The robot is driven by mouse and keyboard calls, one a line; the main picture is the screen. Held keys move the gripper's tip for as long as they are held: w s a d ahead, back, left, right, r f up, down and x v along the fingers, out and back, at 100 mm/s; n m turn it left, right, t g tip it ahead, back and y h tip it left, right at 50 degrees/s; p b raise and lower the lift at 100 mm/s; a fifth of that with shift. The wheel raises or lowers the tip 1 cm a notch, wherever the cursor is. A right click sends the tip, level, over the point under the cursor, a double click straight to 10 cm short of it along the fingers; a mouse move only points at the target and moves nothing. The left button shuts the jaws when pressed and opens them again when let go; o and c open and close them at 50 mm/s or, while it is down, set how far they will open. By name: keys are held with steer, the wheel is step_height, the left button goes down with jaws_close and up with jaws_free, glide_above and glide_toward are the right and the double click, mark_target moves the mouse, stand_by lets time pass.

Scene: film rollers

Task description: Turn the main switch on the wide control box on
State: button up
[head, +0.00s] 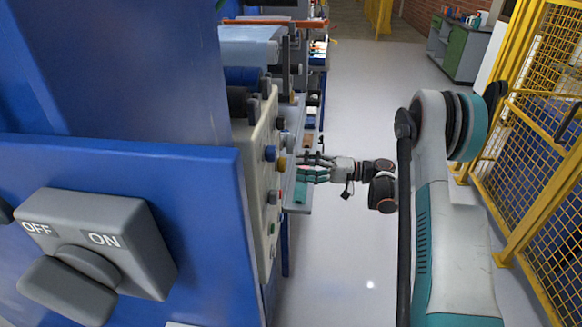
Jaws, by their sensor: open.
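A large grey rotary switch (88,265) with the labels OFF and ON sits on a blue cabinet face (200,210) at the near left. Its handle (65,291) lies to the lower left of the labels; I cannot tell which setting it is at. Beyond the cabinet edge, a beige control box (258,195) shows nearly edge-on, with several coloured knobs and buttons, among them a blue knob (270,153) and a yellow one (281,164). My gripper (308,168) is open and empty to the right of this box, fingers pointing left at it. Contact cannot be told.
Rollers with blue film (250,50) stand behind the box. A small grey shelf (298,205) juts out below my gripper. A yellow mesh fence (550,130) runs along the right. The grey floor (350,95) between is clear. A green-fronted cabinet (458,45) stands far back.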

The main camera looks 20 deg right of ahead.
steer(key=v, duration=0.6)
steer(key=shift+d, duration=0.3)
steer(key=shift+s, duration=0.1)
